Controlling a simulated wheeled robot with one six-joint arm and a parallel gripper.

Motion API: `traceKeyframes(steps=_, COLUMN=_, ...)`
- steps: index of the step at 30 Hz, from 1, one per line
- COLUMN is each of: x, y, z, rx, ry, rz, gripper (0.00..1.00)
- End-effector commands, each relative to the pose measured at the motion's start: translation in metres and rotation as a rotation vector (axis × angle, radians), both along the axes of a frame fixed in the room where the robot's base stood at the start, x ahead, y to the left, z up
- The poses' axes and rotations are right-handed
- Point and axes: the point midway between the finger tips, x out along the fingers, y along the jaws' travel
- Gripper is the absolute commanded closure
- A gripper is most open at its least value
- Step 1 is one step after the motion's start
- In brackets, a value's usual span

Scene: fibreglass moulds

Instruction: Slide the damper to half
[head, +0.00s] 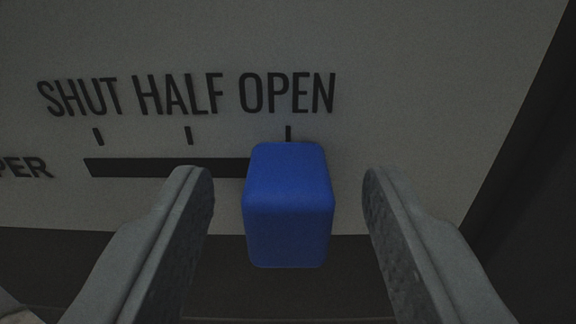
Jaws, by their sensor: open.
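The damper's blue knob (288,208) stands out from a pale panel, at the right end of a dark horizontal slot (170,168). It is in line with the tick under the word OPEN (287,93). The tick for HALF (189,135) is to the left, and the tick for SHUT (98,136) is farther left. My gripper (288,190) is open, with one finger on each side of the knob.
The pale panel (440,110) is flat and bare right of the lettering. Its dark edge (535,150) runs down the right side. A dark strip (60,255) lies below the panel. The slot left of the knob is clear.

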Motion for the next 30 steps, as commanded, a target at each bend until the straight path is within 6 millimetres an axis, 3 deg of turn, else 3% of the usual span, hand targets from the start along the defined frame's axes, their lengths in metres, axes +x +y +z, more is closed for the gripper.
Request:
traceKeyframes(steps=11, x=-0.002, y=0.000, z=0.000, rx=0.000, ry=0.000, rz=0.000, gripper=0.53)
traceKeyframes(steps=19, x=-0.002, y=0.000, z=0.000, rx=0.000, ry=0.000, rz=0.000, gripper=1.00)
traceKeyframes(steps=26, x=-0.002, y=0.003, z=0.000, rx=0.000, ry=0.000, rz=0.001, gripper=1.00)
traceKeyframes(steps=30, x=-0.001, y=0.017, z=0.000, rx=0.000, ry=0.000, rz=0.003, gripper=1.00)
